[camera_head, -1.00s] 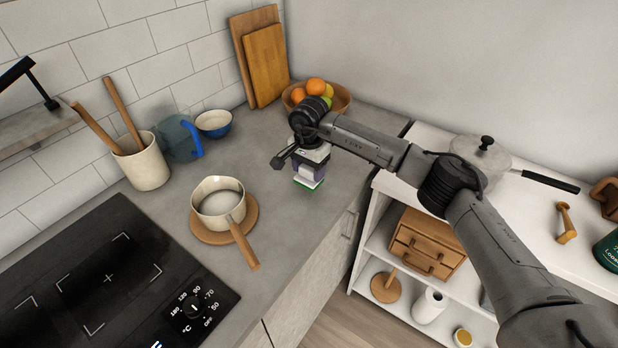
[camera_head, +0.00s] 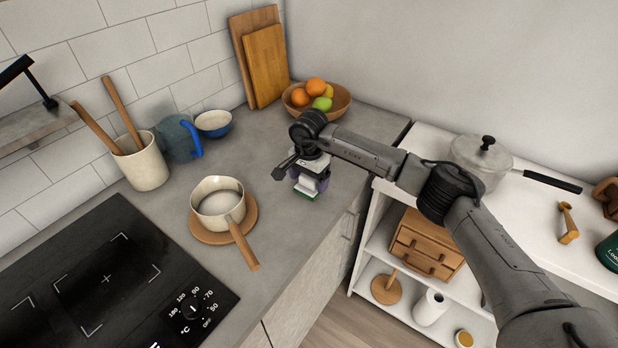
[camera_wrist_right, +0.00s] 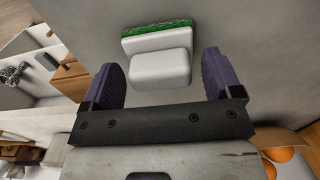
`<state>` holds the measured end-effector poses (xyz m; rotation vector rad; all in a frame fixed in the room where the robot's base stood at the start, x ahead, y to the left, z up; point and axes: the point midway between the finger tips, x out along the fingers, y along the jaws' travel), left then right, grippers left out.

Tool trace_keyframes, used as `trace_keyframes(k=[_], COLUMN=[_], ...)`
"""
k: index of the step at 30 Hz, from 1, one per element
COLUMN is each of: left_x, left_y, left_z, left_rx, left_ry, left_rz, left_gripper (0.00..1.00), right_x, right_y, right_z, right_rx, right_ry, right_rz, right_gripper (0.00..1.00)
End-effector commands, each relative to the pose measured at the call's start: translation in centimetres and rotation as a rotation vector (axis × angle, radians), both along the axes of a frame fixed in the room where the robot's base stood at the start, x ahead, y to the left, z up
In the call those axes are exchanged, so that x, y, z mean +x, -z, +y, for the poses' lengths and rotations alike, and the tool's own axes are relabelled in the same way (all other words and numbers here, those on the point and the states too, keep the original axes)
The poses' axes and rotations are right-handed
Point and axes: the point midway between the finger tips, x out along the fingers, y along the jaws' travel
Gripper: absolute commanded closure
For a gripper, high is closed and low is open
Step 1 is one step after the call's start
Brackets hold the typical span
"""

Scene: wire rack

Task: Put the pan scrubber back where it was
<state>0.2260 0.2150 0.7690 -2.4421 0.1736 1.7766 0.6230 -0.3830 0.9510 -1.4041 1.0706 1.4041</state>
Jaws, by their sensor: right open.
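The pan scrubber (camera_head: 306,187) has a white body and a green scouring face. It is at the right part of the grey counter, directly under my right gripper (camera_head: 310,179), and looks to rest green side down. In the right wrist view the scrubber (camera_wrist_right: 158,58) lies ahead of and between the purple fingers of my right gripper (camera_wrist_right: 161,75). The fingers are open, with a gap on both sides of it. Whether the counter fully supports it is hard to tell. My left gripper is out of view.
A saucepan (camera_head: 218,202) sits on a round wooden board left of the scrubber. A fruit bowl (camera_head: 335,104) stands behind my right gripper. The counter's front edge is close on the right. Bare counter (camera_head: 250,160) lies between the saucepan and the gripper.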

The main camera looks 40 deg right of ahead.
Motion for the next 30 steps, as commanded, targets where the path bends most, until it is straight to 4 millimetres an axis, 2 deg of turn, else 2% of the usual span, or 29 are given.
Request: trace_keyframes(k=[8, 21, 30], left_x=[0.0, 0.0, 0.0], left_y=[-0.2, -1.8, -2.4], left_z=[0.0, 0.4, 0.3], left_rx=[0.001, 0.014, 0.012], left_ry=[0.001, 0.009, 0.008], left_rz=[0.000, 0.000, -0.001], left_gripper=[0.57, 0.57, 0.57], right_x=[0.0, 0.1, 0.0], right_y=[-0.7, -8.4, -11.8], right_z=[0.0, 0.0, 0.0], right_rx=[0.001, -0.001, 0.000], right_ry=[0.000, 0.001, 0.000], right_rz=[-0.002, -0.004, -0.001], right_gripper=[0.16, 0.16, 0.16])
